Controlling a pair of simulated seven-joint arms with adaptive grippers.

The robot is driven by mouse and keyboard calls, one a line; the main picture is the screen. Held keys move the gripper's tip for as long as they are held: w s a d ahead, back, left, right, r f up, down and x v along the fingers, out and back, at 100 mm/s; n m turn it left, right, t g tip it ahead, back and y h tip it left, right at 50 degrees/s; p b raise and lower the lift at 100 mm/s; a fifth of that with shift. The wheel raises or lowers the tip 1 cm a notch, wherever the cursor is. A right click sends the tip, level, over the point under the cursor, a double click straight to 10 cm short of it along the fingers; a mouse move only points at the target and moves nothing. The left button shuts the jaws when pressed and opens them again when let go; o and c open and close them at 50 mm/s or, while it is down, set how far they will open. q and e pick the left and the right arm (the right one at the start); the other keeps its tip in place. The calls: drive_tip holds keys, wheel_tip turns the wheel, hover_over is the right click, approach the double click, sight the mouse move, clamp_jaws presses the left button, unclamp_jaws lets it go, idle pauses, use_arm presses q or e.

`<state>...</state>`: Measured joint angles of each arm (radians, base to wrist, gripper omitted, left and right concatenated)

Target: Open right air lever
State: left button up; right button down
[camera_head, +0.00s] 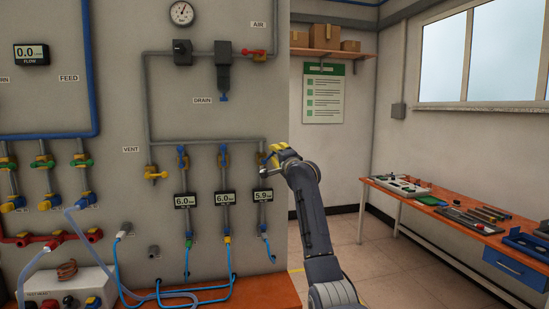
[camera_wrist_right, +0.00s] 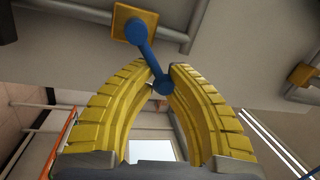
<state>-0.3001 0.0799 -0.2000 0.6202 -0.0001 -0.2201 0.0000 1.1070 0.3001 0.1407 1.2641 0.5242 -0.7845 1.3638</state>
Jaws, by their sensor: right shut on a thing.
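The right air lever is a blue handle (camera_wrist_right: 148,58) on a yellow valve body (camera_wrist_right: 135,23) in the right wrist view. My right gripper (camera_wrist_right: 162,82) has its curved yellow fingers closed around the free end of the handle. In the head view my right gripper (camera_head: 268,156) is at the rightmost of three vertical pipes on the wall panel and hides most of that lever. My left gripper is not in view.
Below the levers are displays reading 6.0 (camera_head: 181,200), 6.0 (camera_head: 224,198) and 5.9 (camera_head: 262,195). A yellow vent lever (camera_head: 155,174) is to the left. A workbench with tools (camera_head: 470,212) stands at the right. The floor between panel and bench is clear.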

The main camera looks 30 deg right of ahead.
sight(264, 159)
drive_tip(key=a+n, duration=0.1)
drive_tip(key=n, duration=0.1)
drive_tip(key=a+r+n+y, duration=0.1)
drive_tip(key=n, duration=0.1)
drive_tip(key=a+r+n, duration=0.1)
drive_tip(key=n, duration=0.1)
drive_tip(key=shift+w+g, duration=0.3)
drive_tip(key=shift+g, duration=0.1)
drive_tip(key=n, duration=0.1)
drive_tip(key=a+n, duration=0.1)
drive_tip(key=n, duration=0.1)
drive_tip(key=shift+w+a+g+y, duration=0.2)
drive_tip(key=shift+w+g+y, duration=0.1)
drive_tip(key=shift+y, duration=0.1)
drive_tip(key=shift+a+n, duration=0.2)
drive_tip(key=shift+n, duration=0.3)
drive_tip(key=shift+f, duration=0.25)
drive_tip(key=c, duration=1.5)
unclamp_jaws()
drive_tip(key=shift+a+r, duration=0.1)
drive_tip(key=shift+a, duration=0.05)
drive_tip(key=shift+c, duration=0.2)
drive_tip(key=o, duration=0.4)
drive_tip(key=shift+o, duration=0.4)
drive_tip(key=shift+d+r, duration=0.15)
drive_tip(key=shift+d, duration=0.15)
drive_tip(key=shift+s, duration=0.15)
